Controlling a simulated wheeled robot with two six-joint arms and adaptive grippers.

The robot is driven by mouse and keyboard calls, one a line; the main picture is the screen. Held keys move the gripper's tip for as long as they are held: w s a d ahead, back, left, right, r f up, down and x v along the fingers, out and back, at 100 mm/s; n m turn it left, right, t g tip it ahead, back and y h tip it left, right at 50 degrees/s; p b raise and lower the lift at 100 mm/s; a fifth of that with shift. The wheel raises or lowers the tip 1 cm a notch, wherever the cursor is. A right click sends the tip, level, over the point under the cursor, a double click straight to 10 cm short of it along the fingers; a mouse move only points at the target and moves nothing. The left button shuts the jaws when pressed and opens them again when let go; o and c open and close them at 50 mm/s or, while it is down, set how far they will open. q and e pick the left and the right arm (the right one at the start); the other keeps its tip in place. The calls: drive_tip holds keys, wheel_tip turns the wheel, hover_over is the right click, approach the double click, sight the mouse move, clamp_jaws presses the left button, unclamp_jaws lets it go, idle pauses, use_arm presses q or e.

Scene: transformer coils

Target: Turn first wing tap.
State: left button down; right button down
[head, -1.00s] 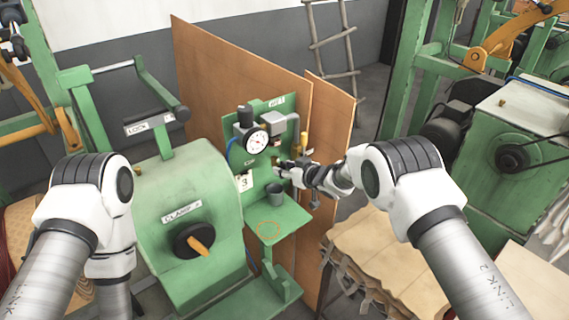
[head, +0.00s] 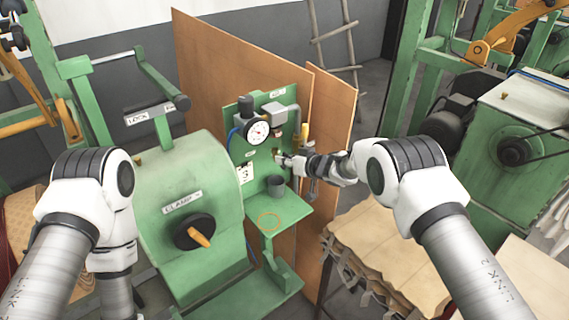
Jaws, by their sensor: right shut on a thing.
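My right gripper (head: 284,159) reaches in from the right to the front of the green panel (head: 242,108). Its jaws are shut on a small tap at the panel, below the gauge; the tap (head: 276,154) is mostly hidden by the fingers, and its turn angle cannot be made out. A round white gauge (head: 257,132) sits above and to the left of the gripper. My left arm stands at the left of the view, and its gripper is not in view.
A green machine with a black clamp knob (head: 194,232) stands to the left. A brown board (head: 330,112) rises behind the panel. Stacked tan sheets (head: 390,250) lie at lower right.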

drive_tip(key=shift+r+m+y+b, duration=0.1)
drive_tip(key=shift+m+y+b, duration=0.25)
drive_tip(key=shift+m, duration=0.25)
drive_tip(key=c, duration=1.2)
unclamp_jaws()
drive_tip(key=shift+d, duration=0.1)
drive_tip(key=v, duration=1.2)
drive_tip(key=shift+w+r, duration=0.1)
drive_tip(key=shift+w, duration=0.05)
